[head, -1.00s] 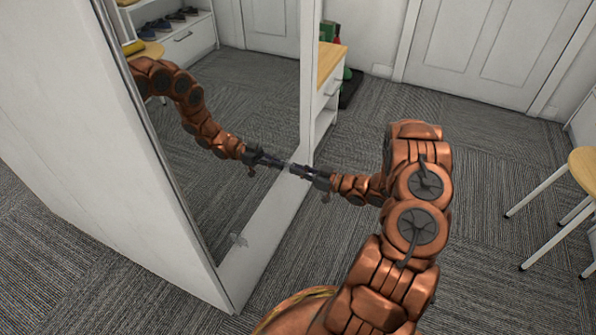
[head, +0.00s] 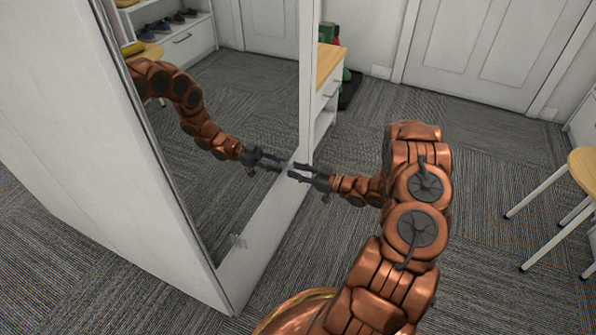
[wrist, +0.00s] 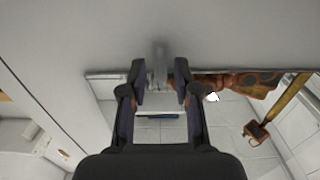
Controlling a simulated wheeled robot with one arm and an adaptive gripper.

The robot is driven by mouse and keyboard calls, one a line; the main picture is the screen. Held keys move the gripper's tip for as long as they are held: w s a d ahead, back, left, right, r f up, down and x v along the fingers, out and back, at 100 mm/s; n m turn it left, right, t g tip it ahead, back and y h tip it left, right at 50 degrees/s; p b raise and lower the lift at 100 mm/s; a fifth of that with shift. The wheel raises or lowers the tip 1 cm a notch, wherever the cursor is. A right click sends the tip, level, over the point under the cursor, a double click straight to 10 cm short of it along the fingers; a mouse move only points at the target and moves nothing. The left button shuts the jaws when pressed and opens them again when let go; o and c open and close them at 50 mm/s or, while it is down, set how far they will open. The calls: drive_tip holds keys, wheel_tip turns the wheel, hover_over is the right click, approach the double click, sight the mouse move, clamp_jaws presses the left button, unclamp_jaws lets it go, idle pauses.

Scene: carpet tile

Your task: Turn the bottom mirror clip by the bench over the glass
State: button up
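The mirror (head: 215,85) is set in a tall white panel (head: 140,210). A small grey clip (wrist: 160,60) sits at the mirror's edge in the wrist view, between my fingertips; I cannot tell whether it touches them or how far it lies over the glass. My gripper (head: 294,169) is open in front of the mirror's lower far corner, and shows in the wrist view (wrist: 160,72) with a finger on each side of the clip. In the head view it hides that clip. The wood-topped bench (head: 329,62) stands beyond the panel.
A wooden stool (head: 583,170) with white legs stands at the right. White doors (head: 490,45) close off the back. The grey carpet (head: 480,140) between panel and stool is clear.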

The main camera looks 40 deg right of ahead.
drive_tip(key=v, duration=1.2)
drive_tip(key=shift+w, duration=0.1)
idle(0.6)
